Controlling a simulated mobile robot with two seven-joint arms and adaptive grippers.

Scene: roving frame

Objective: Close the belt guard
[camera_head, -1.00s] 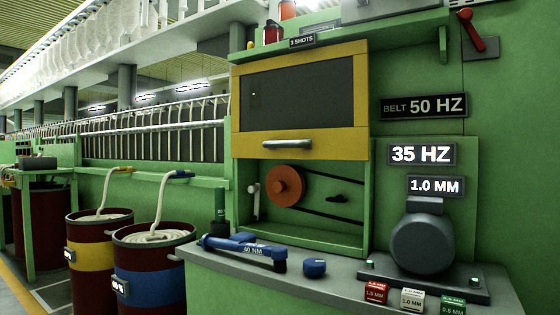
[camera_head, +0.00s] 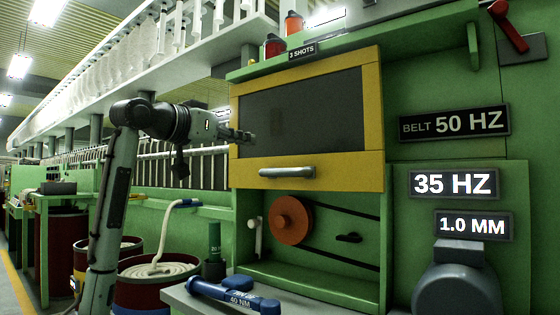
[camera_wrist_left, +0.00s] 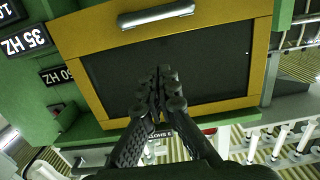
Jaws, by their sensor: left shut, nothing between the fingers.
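The belt guard (camera_head: 305,115) is a yellow-framed panel with a dark window and a silver bar handle (camera_head: 287,172) along its lower edge. It stands raised, and the orange pulley (camera_head: 291,220) and dark belt show in the open space below it. My left gripper (camera_head: 243,136) is shut and empty, in front of the guard's left side in the head view. In the left wrist view, the shut fingers (camera_wrist_left: 160,88) lie over the dark window, with the guard's handle (camera_wrist_left: 155,15) beyond them at the top. I cannot tell whether the fingers touch the panel. My right gripper is not in view.
A shelf above the guard bears red and orange containers. A grey motor (camera_head: 457,285) stands at the lower right. Drums stand at the lower left.

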